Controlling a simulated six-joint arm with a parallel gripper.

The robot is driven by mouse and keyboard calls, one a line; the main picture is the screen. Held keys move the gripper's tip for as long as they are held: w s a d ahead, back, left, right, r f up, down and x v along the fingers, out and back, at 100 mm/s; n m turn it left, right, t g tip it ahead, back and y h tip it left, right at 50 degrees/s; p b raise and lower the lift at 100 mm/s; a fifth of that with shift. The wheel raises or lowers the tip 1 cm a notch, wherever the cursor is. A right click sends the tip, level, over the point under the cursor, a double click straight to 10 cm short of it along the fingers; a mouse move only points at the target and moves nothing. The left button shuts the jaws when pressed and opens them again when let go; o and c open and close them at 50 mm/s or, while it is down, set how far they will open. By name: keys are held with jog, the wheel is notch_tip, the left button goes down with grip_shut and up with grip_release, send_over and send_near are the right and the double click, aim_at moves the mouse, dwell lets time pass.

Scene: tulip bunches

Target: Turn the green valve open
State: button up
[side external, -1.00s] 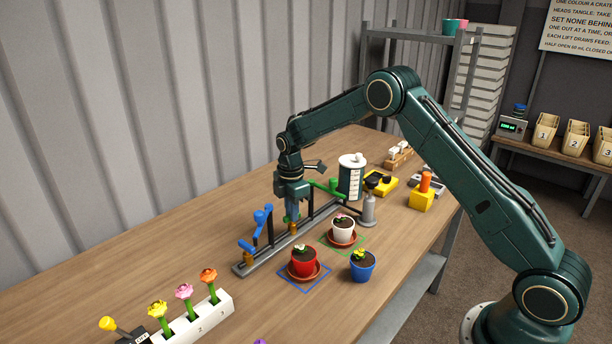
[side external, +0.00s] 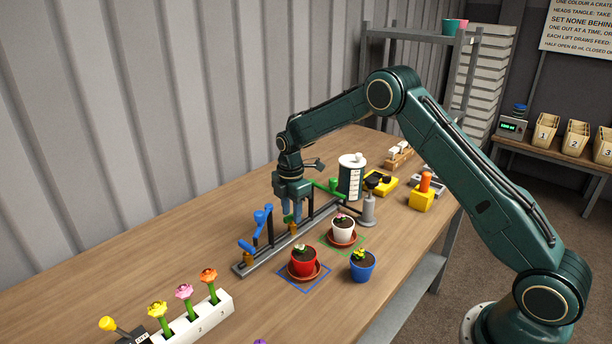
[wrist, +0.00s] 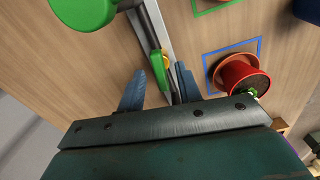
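The green valve handle (wrist: 158,72) stands on a brass body over the grey rail. My gripper (side external: 291,213) is above it, pointing down. In the wrist view my two blue fingers (wrist: 160,82) are spread apart, one on each side of the handle, with a gap visible. The gripper is open and holds nothing. In the side view the handle (side external: 290,219) shows only as a bit of green between the fingertips; the brass valve body (side external: 293,228) shows below. Whether either finger touches the handle cannot be told.
A green arm with a knob (side external: 333,184) rises close beside my gripper. A blue post and lever (side external: 262,217) stand to the left on the rail (side external: 246,268). A red pot (side external: 303,262), a white pot (side external: 344,230) and a blue pot (side external: 362,268) stand in front.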

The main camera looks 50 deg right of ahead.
aim_at(292, 214)
jog(key=shift+r, duration=0.1)
notch_tip(292, 214, up, 14)
dwell(0.8)
dwell(0.3)
